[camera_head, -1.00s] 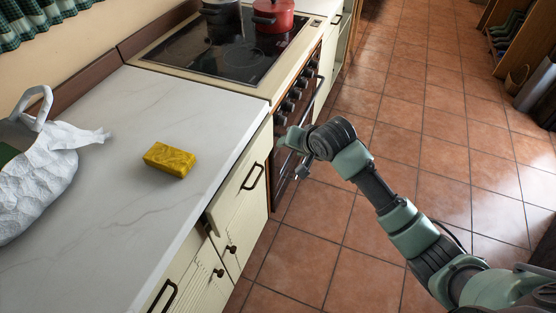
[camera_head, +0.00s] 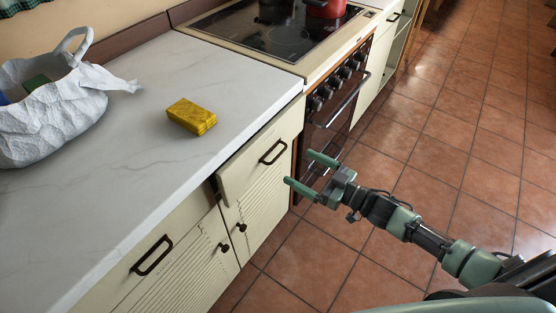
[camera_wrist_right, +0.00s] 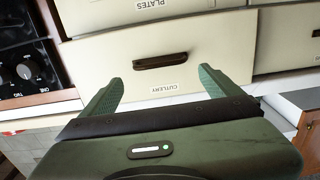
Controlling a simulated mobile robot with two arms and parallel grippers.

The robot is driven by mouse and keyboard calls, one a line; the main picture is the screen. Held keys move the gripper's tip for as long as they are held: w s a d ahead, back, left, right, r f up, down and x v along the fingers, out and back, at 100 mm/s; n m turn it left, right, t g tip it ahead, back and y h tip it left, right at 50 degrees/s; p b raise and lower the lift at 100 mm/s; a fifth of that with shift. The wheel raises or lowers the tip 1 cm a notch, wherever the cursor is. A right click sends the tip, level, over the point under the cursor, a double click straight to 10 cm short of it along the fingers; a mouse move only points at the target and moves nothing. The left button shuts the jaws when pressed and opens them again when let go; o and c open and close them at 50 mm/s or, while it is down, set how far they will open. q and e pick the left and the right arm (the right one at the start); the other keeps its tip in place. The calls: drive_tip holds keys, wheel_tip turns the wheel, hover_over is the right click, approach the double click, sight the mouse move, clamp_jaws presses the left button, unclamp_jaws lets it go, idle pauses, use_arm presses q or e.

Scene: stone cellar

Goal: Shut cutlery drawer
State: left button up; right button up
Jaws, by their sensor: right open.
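The cutlery drawer (camera_head: 243,174) is the cream drawer under the worktop beside the stove, with a dark bar handle (camera_head: 272,152). It stands slightly out from the cabinet, with a dark gap at its left edge. In the right wrist view the drawer front (camera_wrist_right: 222,48) shows upside down, with its CUTLERY label and handle (camera_wrist_right: 160,61). My right gripper (camera_head: 299,168) is open and empty, its fingers pointing at the drawer front. In the wrist view its fingers (camera_wrist_right: 158,79) are either side of the handle; whether they touch the front I cannot tell. My left gripper is not in view.
The stove (camera_head: 335,95) with a red pot (camera_head: 326,8) stands right of the drawer. A yellow sponge (camera_head: 191,116) and white bag (camera_head: 50,110) lie on the worktop (camera_head: 120,170). Another handled drawer (camera_head: 150,262) is to the left. The tiled floor (camera_head: 440,140) is clear.

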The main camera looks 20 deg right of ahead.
sight(280, 155)
drive_tip(key=x, duration=0.5)
drive_tip(key=shift+w+a+r, duration=0.1)
drive_tip(key=shift+w+a, duration=0.05)
drive_tip(key=shift+w, duration=0.1)
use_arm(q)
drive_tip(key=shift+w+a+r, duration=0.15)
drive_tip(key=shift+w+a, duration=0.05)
use_arm(e)
drive_tip(key=shift+x, duration=0.75)
